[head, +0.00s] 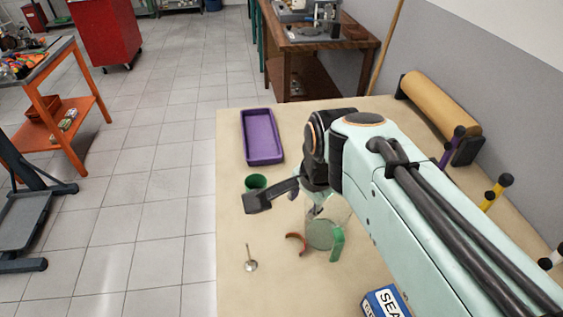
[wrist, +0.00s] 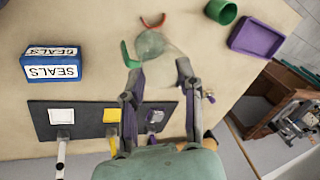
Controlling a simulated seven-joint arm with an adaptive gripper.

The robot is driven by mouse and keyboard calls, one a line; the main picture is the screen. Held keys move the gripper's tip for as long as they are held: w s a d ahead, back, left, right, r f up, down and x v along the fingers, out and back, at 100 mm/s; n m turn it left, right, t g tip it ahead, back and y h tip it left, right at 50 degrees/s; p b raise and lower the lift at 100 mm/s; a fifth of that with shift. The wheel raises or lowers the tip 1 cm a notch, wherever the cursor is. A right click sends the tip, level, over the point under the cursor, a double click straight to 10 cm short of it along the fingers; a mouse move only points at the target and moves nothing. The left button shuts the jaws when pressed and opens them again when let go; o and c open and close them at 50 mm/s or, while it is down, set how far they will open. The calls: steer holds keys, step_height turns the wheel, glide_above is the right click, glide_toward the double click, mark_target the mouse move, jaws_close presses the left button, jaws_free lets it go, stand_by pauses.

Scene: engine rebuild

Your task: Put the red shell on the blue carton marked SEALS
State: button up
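The red shell (head: 296,244) is a small curved piece lying on the tan bench, left of a grey-green round disc (head: 320,235). It shows at the top of the wrist view (wrist: 154,21). A similar green shell (head: 337,243) is on the disc's other side; it also shows in the wrist view (wrist: 127,55). The blue carton marked SEALS (wrist: 52,67) stands left in the wrist view and is cut off at the bottom of the head view (head: 385,302). My gripper (wrist: 157,64) is open and empty, its fingers apart, with the red shell beyond the fingertips.
A green cup (head: 256,182) and a purple tray (head: 262,137) stand towards the bench's far left. A valve (head: 250,263) lies near the left edge. A dark rack (wrist: 90,119) with several tools is under my gripper side. Something transparent surrounds the disc.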

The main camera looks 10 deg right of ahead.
steer(key=w+f+m, duration=0.3)
steer(key=w, duration=0.6)
steer(key=m+g, duration=0.2)
steer(key=g, duration=0.2)
glide_above(286, 234)
step_height(286, 234, down, 22)
steer(key=shift+r, duration=0.15)
step_height(286, 234, down, 6)
steer(key=shift+r, duration=0.15)
jaws_close()
